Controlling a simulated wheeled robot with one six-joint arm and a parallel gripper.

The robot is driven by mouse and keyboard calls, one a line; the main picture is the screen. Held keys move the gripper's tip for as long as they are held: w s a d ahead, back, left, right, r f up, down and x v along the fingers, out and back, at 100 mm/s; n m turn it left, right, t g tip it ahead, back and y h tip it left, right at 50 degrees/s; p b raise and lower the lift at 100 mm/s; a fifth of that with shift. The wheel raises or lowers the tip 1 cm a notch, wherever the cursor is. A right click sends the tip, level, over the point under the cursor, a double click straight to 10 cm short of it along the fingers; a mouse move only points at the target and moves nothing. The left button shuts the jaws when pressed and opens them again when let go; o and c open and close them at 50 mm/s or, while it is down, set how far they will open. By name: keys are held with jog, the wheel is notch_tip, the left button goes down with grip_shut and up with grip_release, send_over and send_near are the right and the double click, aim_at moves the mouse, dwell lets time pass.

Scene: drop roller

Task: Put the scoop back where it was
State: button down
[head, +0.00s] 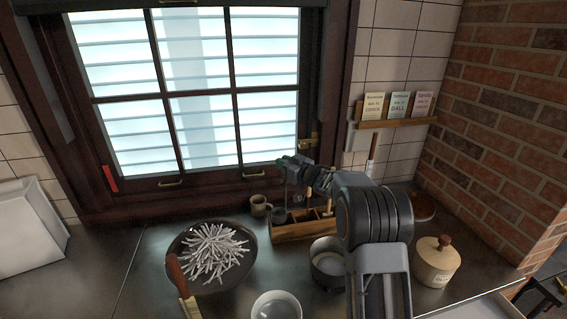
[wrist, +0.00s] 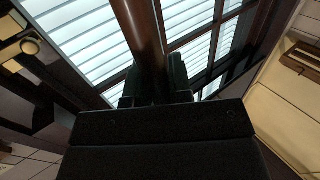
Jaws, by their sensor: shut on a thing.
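My gripper (head: 292,168) is above the wooden caddy (head: 292,236), in front of the window. In the wrist view my gripper (wrist: 155,92) is shut on a dark brown wooden handle, which I take to be the scoop (wrist: 143,35). Its far end is out of that view. In the head view a dark rounded cup shape (head: 279,214) shows below the jaws, at the left end of the caddy. I cannot tell whether it is the scoop's bowl, or whether it touches the caddy. My arm hides part of the caddy's right side.
A dark pan of pale sticks (head: 213,254) stands left of the caddy, with a brown-handled tool (head: 180,280) at its edge. A mug (head: 259,206), a pot (head: 327,268), a white bowl (head: 277,306) and a lidded jar (head: 436,262) stand close around. The left counter is clearer.

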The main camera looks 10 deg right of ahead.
jog(key=c, duration=1)
grip_release()
jog(key=shift+c, duration=0.2)
